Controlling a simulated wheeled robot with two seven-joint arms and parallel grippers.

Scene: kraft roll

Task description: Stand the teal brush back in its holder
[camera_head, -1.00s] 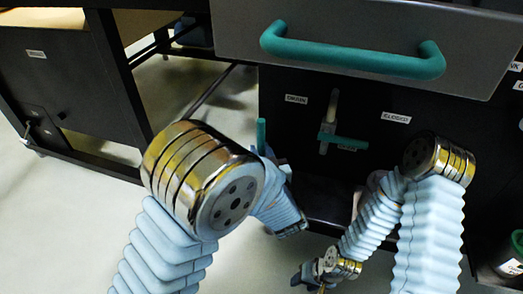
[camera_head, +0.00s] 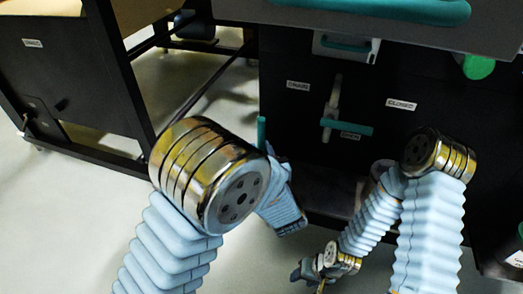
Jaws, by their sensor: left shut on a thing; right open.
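A slim upright teal rod, which looks like the handle of the teal brush (camera_head: 261,131), shows just above my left arm's elbow. Its lower part is hidden behind that arm. My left gripper (camera_head: 288,224) is shut on it; the elbow and sleeve hide most of the fingers and the grip. My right gripper (camera_head: 307,272) is open and empty, low in the middle of the picture. I cannot make out the holder.
A dark cabinet front (camera_head: 420,85) with a teal valve lever (camera_head: 347,127) and white labels faces me. A grey drawer with a teal handle (camera_head: 400,8) overhangs it. A black bench (camera_head: 70,80) stands left. Pale floor (camera_head: 60,220) is clear at lower left.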

